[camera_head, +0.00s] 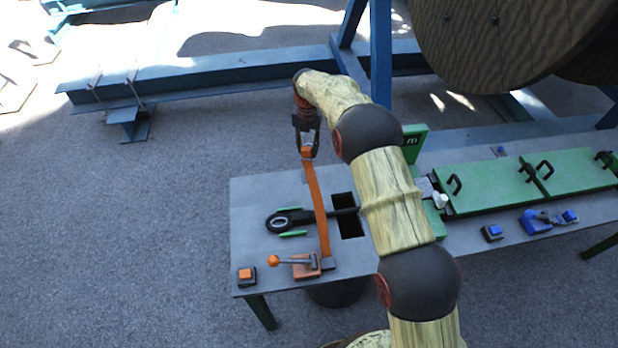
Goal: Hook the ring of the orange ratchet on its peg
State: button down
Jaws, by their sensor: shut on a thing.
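The orange ratchet (305,267) sits at the table's front left, with an orange-knobbed lever pointing left. Its orange strap (318,205) runs up from a dark block beside it to my gripper (307,150). My gripper points down near the table's back left edge and is shut on the strap's orange end piece, held above the tabletop. A ring on this end piece is too small to tell, partly hidden by the fingers. I cannot pick out the peg with certainty.
The grey table (250,195) has a square dark opening (347,215) and a black eye-ended bar (280,222) between green guides. Green covers (485,187) and a blue ratchet (540,221) lie to the right. A blue steel frame (240,75) stands behind.

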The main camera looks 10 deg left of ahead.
notch_tip(320, 180, down, 10)
jog(key=b, duration=0.4)
dwell(1.5)
jog(key=shift+f+b, duration=1.35)
jog(key=shift+f, duration=1.25)
dwell(3.0)
